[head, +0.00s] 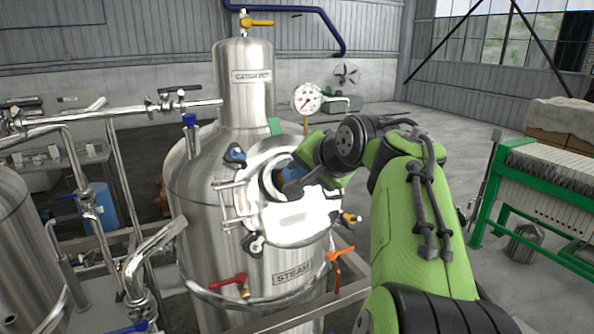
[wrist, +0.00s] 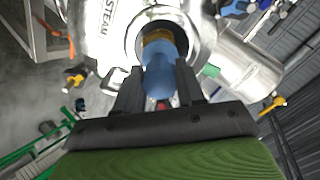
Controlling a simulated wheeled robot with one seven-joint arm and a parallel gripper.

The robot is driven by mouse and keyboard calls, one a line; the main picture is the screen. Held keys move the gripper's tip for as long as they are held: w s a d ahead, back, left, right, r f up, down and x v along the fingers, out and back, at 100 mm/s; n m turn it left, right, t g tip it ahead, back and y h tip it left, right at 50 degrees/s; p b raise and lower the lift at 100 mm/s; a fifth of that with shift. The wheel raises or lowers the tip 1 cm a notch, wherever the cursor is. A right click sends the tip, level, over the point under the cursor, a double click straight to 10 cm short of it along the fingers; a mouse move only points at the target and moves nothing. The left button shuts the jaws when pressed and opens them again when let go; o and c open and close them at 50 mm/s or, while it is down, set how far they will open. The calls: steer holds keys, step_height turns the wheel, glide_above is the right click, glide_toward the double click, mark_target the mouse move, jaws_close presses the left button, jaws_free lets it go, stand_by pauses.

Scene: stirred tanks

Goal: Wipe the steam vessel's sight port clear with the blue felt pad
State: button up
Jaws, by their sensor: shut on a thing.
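The steam vessel (head: 200,190) is a tall brushed-steel tank with a STEAM label (head: 293,273) low on its front. Its sight port (head: 262,163) is a round steel-ringed opening on the front, partly hidden by my gripper (head: 290,187) in the head view. In the wrist view the port's ring (wrist: 203,35) surrounds an amber-brown inside (wrist: 158,35). My gripper (wrist: 159,75) is shut on the blue felt pad (wrist: 160,78), which points into the port opening. I cannot tell whether the pad touches the glass. How clear the glass is cannot be seen.
A red-handled valve (head: 235,282), an orange-handled valve (head: 340,254) and a yellow-handled valve (head: 350,218) stick out around the vessel. A pressure gauge (head: 307,98) stands behind it. Pipes (head: 115,200) crowd the left. A green-framed rack (head: 540,175) stands right.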

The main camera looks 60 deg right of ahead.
steer(key=shift+d+f+b, duration=0.25)
steer(key=shift+f+b, duration=0.1)
steer(key=shift+b, duration=0.7)
steer(key=shift+w+a+r, duration=0.1)
steer(key=shift+w+a, duration=0.1)
steer(key=shift+a, duration=0.25)
steer(key=shift+w+a+b, duration=0.3)
steer(key=shift+a+b, duration=0.15)
steer(key=shift+b, duration=0.3)
steer(key=shift+w+a+b, duration=0.45)
steer(key=shift+a+b, duration=0.15)
steer(key=shift+a, duration=0.15)
steer(key=shift+w+a+r, duration=0.1)
steer(key=shift+a, duration=0.2)
steer(key=shift+d, duration=0.1)
